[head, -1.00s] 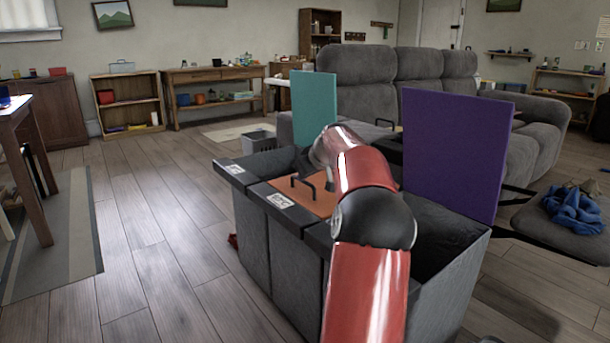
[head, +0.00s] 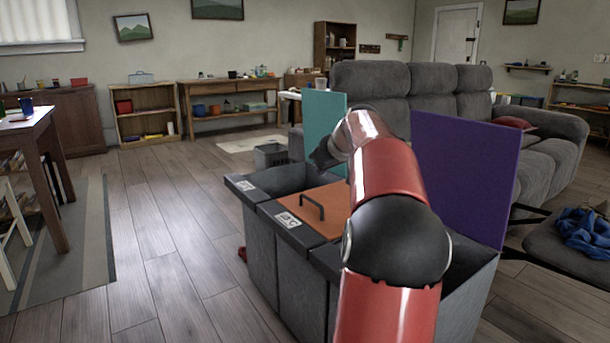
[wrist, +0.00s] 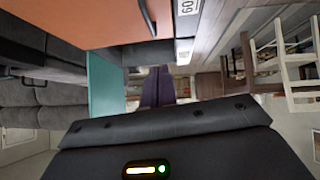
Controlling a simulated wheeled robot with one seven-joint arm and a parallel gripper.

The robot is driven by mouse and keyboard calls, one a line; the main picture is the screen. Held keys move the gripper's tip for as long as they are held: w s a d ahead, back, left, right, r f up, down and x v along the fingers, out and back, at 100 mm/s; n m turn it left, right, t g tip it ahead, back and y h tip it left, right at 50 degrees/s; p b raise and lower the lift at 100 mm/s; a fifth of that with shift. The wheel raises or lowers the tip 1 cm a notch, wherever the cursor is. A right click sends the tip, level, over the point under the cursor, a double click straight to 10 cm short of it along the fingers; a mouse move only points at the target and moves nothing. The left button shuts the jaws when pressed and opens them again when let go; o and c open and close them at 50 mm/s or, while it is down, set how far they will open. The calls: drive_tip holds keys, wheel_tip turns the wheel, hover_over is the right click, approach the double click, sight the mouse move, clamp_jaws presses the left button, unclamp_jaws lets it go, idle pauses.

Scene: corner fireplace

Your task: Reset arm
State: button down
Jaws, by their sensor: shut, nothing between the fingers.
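My gripper (head: 324,153) is at the end of my red and black arm. In the head view it is a dark shape in front of the open teal lid, above the left compartment of the bin. In the wrist view its two dark fingers (wrist: 157,87) are together with nothing between them. The grey bin (head: 262,248) has three compartments. The left one has the teal lid (head: 322,112) standing up, the middle one is covered by an orange lid (head: 318,212) with a black handle, and the right one has a purple lid (head: 465,175) standing up. My arm hides part of the bin.
A grey sofa (head: 370,85) stands behind the bin. A grey seat with a blue cloth (head: 588,232) is at the right. A small grey bin (head: 271,155) stands behind. A table (head: 40,130) and striped rug (head: 97,250) are at the left. Wood floor between is clear.

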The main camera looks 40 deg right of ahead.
drive_tip(key=shift+s+r, duration=0.1)
drive_tip(key=s+a+r+n+g+y+p, duration=0.1)
drive_tip(key=s+a+p, duration=0.1)
drive_tip(key=a, duration=1.1)
drive_tip(key=s+a+g+p, duration=0.1)
drive_tip(key=s+a+p, duration=0.15)
drive_tip(key=a, duration=1.15)
drive_tip(key=s+a+f+p, duration=0.1)
drive_tip(key=s+a+f, duration=0.2)
drive_tip(key=s, duration=0.3)
drive_tip(key=s+a+f+g+p, duration=0.1)
drive_tip(key=s+a+f, duration=0.2)
drive_tip(key=s+a, duration=0.3)
drive_tip(key=s+a+f+y+p, duration=0.1)
drive_tip(key=s+a, duration=0.3)
drive_tip(key=s, duration=0.4)
drive_tip(key=shift+s+a+f+g+p, duration=0.25)
drive_tip(key=shift+f+g+p, duration=0.05)
drive_tip(key=shift+f, duration=0.6)
